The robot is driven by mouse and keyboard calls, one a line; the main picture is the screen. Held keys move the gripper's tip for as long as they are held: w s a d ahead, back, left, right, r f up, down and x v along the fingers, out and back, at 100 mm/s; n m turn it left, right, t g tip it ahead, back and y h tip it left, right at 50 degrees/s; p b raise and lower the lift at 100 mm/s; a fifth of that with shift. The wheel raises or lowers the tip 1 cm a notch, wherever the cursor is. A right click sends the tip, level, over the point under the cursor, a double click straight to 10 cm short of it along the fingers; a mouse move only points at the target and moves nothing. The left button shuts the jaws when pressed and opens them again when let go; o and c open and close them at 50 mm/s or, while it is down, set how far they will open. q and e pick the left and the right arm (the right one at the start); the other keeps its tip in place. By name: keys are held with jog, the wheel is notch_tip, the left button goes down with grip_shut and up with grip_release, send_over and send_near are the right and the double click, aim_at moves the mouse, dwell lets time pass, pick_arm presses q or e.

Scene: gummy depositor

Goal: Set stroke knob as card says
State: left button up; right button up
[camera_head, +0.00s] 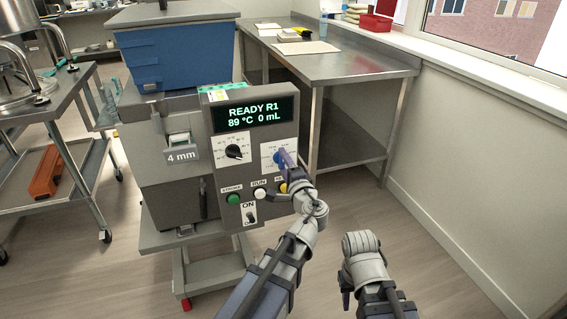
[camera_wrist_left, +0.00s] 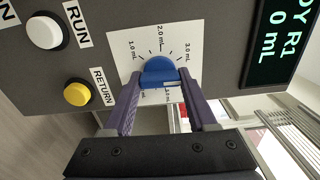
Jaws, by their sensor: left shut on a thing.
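The blue stroke knob (camera_wrist_left: 159,71) sits on a white dial plate (camera_wrist_left: 194,38) marked 1.0, 2.0 and 3.0 mL in the left wrist view. My left gripper (camera_wrist_left: 158,84) is shut on the knob, one finger on each side. In the head view the gripper (camera_head: 284,156) covers much of the knob, and its pointer setting cannot be read. A small green and yellow card (camera_head: 217,93) lies on top of the control box; its text is too small to read. My right gripper (camera_head: 346,293) hangs low, away from the machine; its fingers are not clear.
The display (camera_head: 253,113) reads READY R1, 89 °C, 0 mL. A black knob (camera_head: 233,152) is left of the blue one. Below are green (camera_head: 234,198), white RUN (camera_head: 260,194) and yellow RETURN buttons (camera_wrist_left: 77,94), and an ON switch (camera_head: 251,218). A steel table (camera_head: 345,66) stands behind.

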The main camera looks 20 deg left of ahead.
pick_arm(q)
jog(key=m, duration=0.4)
jog(key=shift+f+m, duration=0.1)
jog(key=shift+m, duration=0.2)
dwell(0.4)
jog(key=o, duration=1.4)
jog(key=shift+c, duration=0.2)
